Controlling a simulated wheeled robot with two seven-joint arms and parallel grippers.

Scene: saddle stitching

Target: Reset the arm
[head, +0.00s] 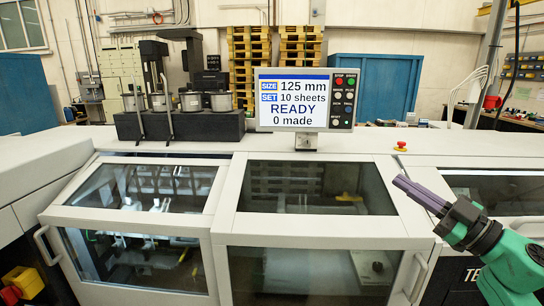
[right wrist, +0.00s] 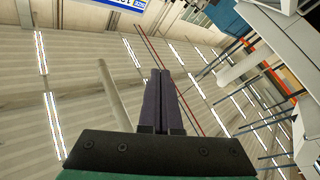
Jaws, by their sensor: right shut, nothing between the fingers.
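My right gripper (head: 421,194) is at the right of the head view, in front of the machine's right side. Its dark purple fingers point up and to the left and are closed together with nothing between them. In the right wrist view the fingers (right wrist: 159,100) lie side by side, touching, against the ceiling and lamps. My left gripper is not in the head view. The grey stitching machine (head: 335,232) fills the lower part, its glazed covers down. Its display (head: 291,101) reads 125 mm, 10 sheets, READY, 0 made.
A red emergency button (head: 402,145) sits on the machine top, right of the display. Black units with metal cylinders (head: 192,102) stand on the left of the top. Stacked pallets (head: 249,60) and a blue cabinet (head: 405,85) stand behind. The space around my right gripper looks free.

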